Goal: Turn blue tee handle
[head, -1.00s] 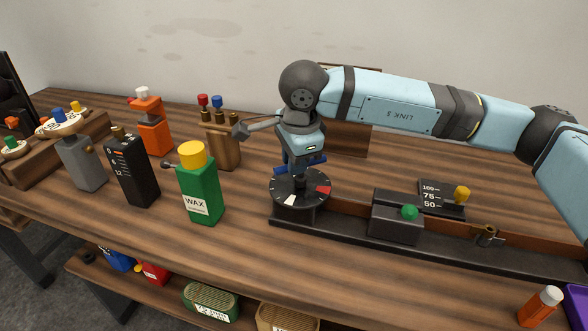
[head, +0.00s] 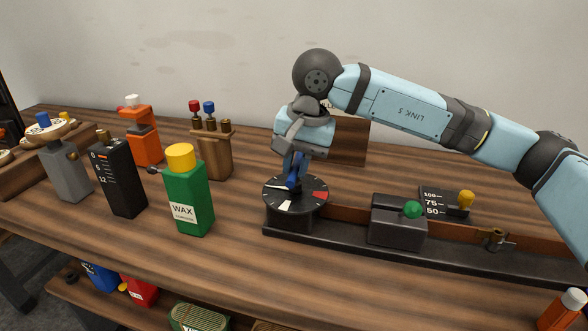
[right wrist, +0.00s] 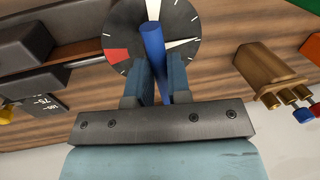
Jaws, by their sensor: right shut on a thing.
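The blue tee handle (head: 291,184) stands on top of a round black dial (head: 312,197) with white ticks, a red sector and a white sector. My right gripper (head: 296,170) reaches down from above and is shut on the handle. In the right wrist view, the handle's blue bar (right wrist: 153,45) runs between my right gripper's fingers (right wrist: 157,75) and sticks out over the dial (right wrist: 188,22). A white pointer line (right wrist: 183,43) shows on the dial face beside the bar. The handle's stem is hidden by the bar and fingers. My left gripper is not in view.
The dial sits at the left end of a black rail (head: 340,241) with a grey block and green knob (head: 413,209). A green wax bottle (head: 188,205) and a wooden holder with coloured plungers (head: 215,155) stand to the left. Bare table lies in front.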

